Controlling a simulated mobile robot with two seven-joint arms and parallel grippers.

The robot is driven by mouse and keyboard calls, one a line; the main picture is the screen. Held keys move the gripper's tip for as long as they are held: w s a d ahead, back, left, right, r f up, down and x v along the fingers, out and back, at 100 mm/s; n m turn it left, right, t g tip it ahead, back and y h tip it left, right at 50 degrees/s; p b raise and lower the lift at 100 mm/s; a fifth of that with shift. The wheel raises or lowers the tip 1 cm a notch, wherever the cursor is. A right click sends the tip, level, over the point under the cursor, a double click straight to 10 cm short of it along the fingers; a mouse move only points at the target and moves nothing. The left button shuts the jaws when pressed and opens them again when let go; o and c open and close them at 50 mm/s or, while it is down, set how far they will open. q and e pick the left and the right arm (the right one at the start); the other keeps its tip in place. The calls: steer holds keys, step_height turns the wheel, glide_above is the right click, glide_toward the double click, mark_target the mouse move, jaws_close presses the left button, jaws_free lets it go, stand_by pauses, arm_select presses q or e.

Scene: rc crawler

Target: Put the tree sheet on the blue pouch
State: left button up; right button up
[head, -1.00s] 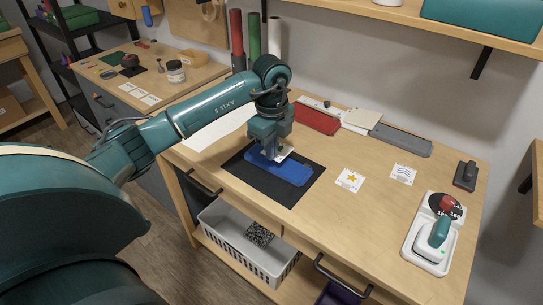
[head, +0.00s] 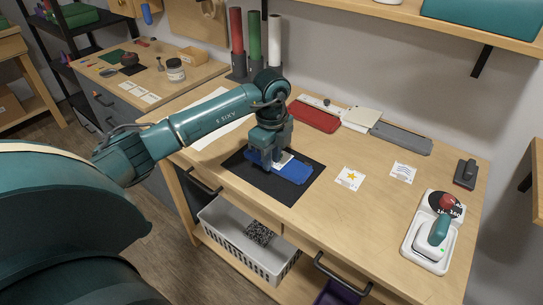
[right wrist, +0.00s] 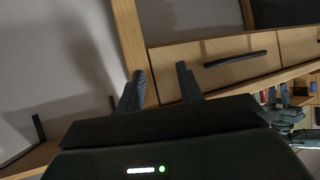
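The blue pouch (head: 295,174) lies flat on a black mat (head: 262,182) on the wooden table. A small white sheet (head: 284,158) is at the pouch's upper part, close against or on it; its print is too small to read. My left gripper (head: 267,163) points down over the pouch and the sheet's left side, hiding part of both. I cannot tell whether its fingers still grip the sheet. My right gripper (right wrist: 161,87) shows in the right wrist view with its fingers apart and nothing between them.
A star sheet (head: 350,179) and a wavy-line sheet (head: 403,172) lie to the right. A heat press (head: 432,238) stands on a white base at the far right.

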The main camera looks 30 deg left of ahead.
steer(key=shift+r, duration=0.1)
arm_select(q)
steer(key=shift+r, duration=0.3)
step_height(320, 180, up, 12)
arm_select(e)
steer(key=shift+a, duration=0.15)
arm_select(q)
steer(key=shift+f, duration=0.15)
arm_select(e)
steer(key=shift+f, duration=0.2)
